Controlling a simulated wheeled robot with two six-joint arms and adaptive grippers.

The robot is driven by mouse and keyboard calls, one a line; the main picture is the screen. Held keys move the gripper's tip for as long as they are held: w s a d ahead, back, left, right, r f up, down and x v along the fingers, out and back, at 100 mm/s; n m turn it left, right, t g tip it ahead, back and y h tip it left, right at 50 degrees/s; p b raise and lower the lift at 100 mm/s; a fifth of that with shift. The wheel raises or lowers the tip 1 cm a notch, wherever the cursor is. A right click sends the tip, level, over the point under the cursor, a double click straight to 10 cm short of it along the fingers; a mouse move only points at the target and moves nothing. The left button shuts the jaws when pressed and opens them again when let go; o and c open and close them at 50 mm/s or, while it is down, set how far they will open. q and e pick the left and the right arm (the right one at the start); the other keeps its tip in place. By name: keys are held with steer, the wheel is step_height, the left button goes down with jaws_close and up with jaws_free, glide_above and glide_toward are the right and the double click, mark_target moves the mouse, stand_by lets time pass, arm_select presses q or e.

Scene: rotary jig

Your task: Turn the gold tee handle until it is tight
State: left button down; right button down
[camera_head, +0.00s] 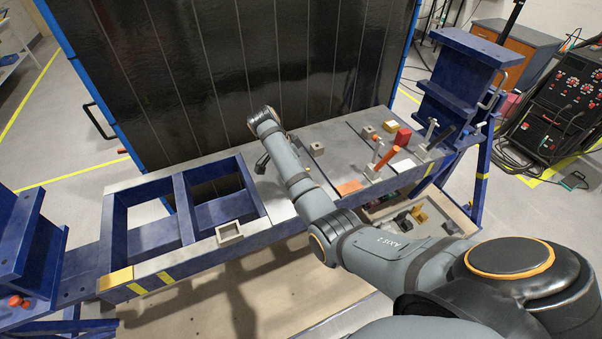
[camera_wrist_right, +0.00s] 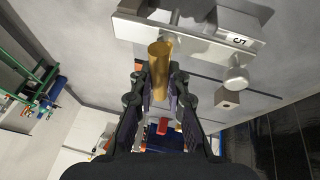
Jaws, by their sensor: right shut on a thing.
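How the handle joins the bar is hidden. In the head view my right arm reaches across the blue-framed jig table, and the handle cannot be made out there. My left gripper is not in view.
A dark panel (camera_head: 250,60) rises behind the table. The left frame bays are empty.

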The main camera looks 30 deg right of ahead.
steer(key=shift+m, duration=0.3)
stand_by(0.4)
steer(key=c, duration=1.3)
jaws_free()
steer(key=shift+c, duration=0.2)
